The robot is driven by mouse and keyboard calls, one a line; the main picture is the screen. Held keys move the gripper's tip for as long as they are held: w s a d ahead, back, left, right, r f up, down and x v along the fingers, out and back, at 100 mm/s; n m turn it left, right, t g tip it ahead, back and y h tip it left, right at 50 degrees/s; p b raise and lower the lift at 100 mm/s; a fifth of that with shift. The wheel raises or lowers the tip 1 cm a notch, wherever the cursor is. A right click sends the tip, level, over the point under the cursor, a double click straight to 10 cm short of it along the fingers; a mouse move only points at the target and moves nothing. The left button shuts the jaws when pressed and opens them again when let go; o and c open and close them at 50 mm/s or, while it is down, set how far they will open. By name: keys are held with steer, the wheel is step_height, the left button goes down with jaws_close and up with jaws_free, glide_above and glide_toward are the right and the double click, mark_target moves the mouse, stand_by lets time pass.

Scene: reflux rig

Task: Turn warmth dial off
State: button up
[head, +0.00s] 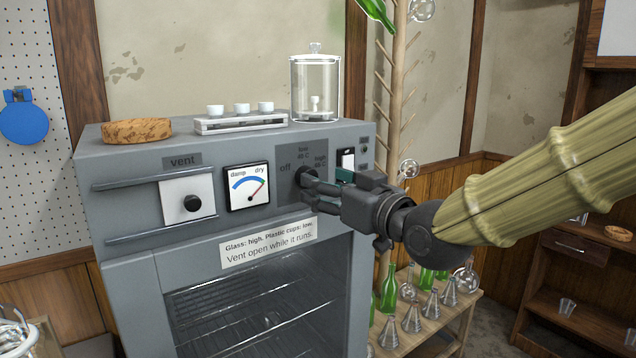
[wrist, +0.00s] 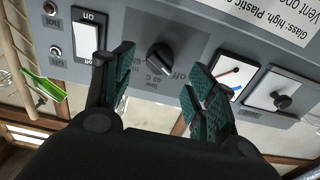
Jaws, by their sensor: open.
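The warmth dial (wrist: 160,57) is a round black knob on a darker grey plate, labelled off, low and high, on the front of a grey drying cabinet (head: 240,215). In the head view the knob (head: 303,176) is partly covered by my gripper (head: 318,183). In the wrist view my gripper (wrist: 158,80) is open, with one green-padded finger on each side of the dial and a gap to it on both sides. The knob's pale pointer line is small, and I cannot tell surely which label it points at.
A black and white on switch (wrist: 87,38) is close beside one finger. A damp/dry gauge (head: 247,187) and a vent slider with a black knob (head: 192,203) are left of the dial. A glass jar (head: 315,88), small cups and a cork ring (head: 137,131) stand on top.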

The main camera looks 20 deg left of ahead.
steer(key=v, duration=0.7)
steer(key=shift+s+d, duration=0.2)
steer(key=shift+d, duration=0.15)
